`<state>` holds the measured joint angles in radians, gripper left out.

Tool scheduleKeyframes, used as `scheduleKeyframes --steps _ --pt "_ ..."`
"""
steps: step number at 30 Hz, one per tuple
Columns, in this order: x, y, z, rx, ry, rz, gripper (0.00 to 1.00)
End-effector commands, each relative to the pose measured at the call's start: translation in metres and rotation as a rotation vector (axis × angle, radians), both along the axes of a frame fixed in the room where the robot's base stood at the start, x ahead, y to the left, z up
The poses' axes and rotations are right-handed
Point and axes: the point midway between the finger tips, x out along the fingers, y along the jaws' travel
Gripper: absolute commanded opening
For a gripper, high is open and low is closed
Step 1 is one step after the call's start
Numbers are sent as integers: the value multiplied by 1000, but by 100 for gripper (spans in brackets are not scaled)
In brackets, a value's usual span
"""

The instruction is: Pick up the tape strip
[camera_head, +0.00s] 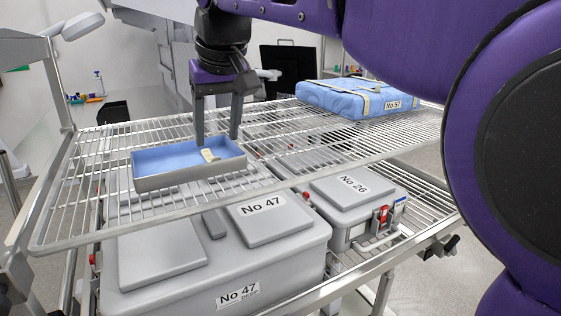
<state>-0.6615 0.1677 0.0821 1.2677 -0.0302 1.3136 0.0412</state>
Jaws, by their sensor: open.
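A small pale yellow piece, which looks like the tape strip (209,155), lies in a shallow grey tray (190,180) with a blue lining. The tray stands on the upper wire shelf, left of centre. The strip is near the right part of the tray. My gripper (217,142) points down with its two dark fingers apart, one on the left and one on the right. In the picture the fingertips are just above and around the strip. I cannot tell whether they touch it or how high they are. Nothing shows between the fingers.
A blue wrapped pack labelled No 57 (360,97) lies at the back right of the wire shelf (290,160). Grey containers No 47 (215,255) and No 26 (350,195) stand on the level below. The shelf right of the tray is clear. My purple arm covers the right side.

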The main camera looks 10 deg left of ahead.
Motion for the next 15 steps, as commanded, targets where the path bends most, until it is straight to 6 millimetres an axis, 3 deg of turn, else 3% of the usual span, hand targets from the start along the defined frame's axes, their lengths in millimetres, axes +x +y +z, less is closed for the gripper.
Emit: scheduleKeyframes --steps 5,15 --pt "2 2 -10 -2 2 0 60" --pt "12 13 -51 -1 1 0 60"
